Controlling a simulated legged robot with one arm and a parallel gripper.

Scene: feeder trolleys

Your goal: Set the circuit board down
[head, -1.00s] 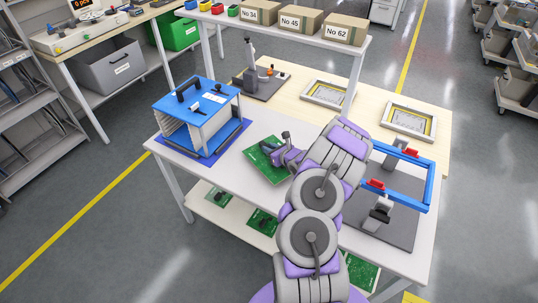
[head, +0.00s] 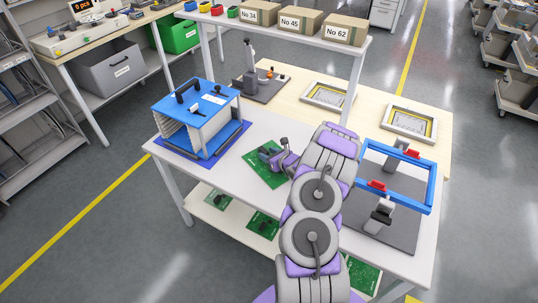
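The green circuit board (head: 263,172) is over the white tabletop (head: 225,165), right of the blue-topped rack, and looks level. I cannot tell whether it rests on the table or hangs just above it. My gripper (head: 271,151) is at the board's upper right part, with its dark fingers over the board. My wrist and arm hide the board's right side. The finger contact is too small to make out, so I cannot tell whether the fingers are closed on it.
The blue-topped rack (head: 203,103) stands left on a blue mat (head: 174,152). A blue frame fixture (head: 431,189) stands on a grey plate at right. Yellow-lined trays (head: 408,122) lie behind. More green boards (head: 217,201) lie on the lower shelf. Bare tabletop lies around the board.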

